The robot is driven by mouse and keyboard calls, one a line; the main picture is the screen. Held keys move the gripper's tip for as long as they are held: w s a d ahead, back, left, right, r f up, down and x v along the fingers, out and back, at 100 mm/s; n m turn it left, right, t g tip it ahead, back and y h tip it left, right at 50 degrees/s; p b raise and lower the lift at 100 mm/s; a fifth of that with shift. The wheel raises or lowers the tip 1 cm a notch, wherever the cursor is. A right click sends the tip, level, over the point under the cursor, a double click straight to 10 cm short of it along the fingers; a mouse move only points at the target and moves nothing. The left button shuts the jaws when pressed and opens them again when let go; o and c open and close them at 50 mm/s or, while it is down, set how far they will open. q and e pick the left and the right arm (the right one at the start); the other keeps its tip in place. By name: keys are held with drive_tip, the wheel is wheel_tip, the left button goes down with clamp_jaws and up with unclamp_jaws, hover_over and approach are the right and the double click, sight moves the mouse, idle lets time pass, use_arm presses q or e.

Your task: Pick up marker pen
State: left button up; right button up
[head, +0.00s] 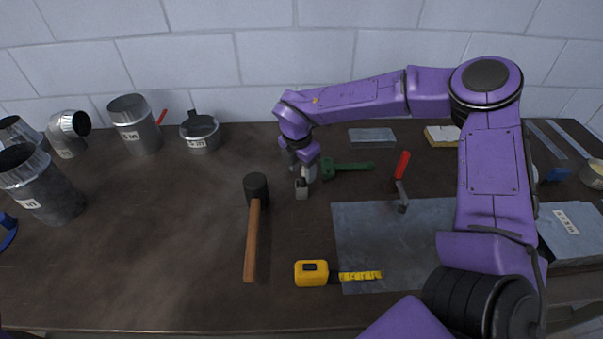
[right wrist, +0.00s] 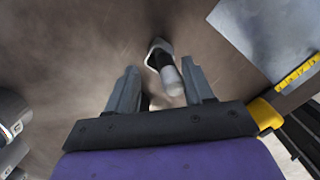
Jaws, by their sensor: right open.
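A pale, whitish cylinder with a dark section, which looks like the marker pen (right wrist: 172,82), shows between the fingers in the right wrist view. Its far end meets a small pale piece that looks like a holder (right wrist: 158,46). In the head view a small grey block, likely this holder (head: 301,190), stands right below my right gripper (head: 304,172); the pen is mostly hidden there. My right gripper is open, its fingers (right wrist: 160,70) on either side of the pen with gaps visible. My left gripper is not in view.
A mallet (head: 255,215) lies left of the gripper, a green tool (head: 348,167) right of it. A red-handled tool (head: 402,166), metal sheet (head: 380,230) and yellow tape measure (head: 311,273) lie right and front. Duct pieces (head: 135,124) stand at left; the left-middle table is clear.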

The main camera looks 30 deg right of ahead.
drive_tip(key=shift+w+d+f, duration=0.1)
drive_tip(key=shift+w+f, duration=0.15)
drive_tip(key=shift+f, duration=0.25)
drive_tip(key=shift+w+d+f, duration=0.1)
drive_tip(key=shift+w+f, duration=0.1)
drive_tip(key=shift+f, duration=0.3)
drive_tip(key=shift+s+r, duration=0.2)
drive_tip(key=shift+s, duration=0.3)
drive_tip(key=c, duration=0.5)
clamp_jaws()
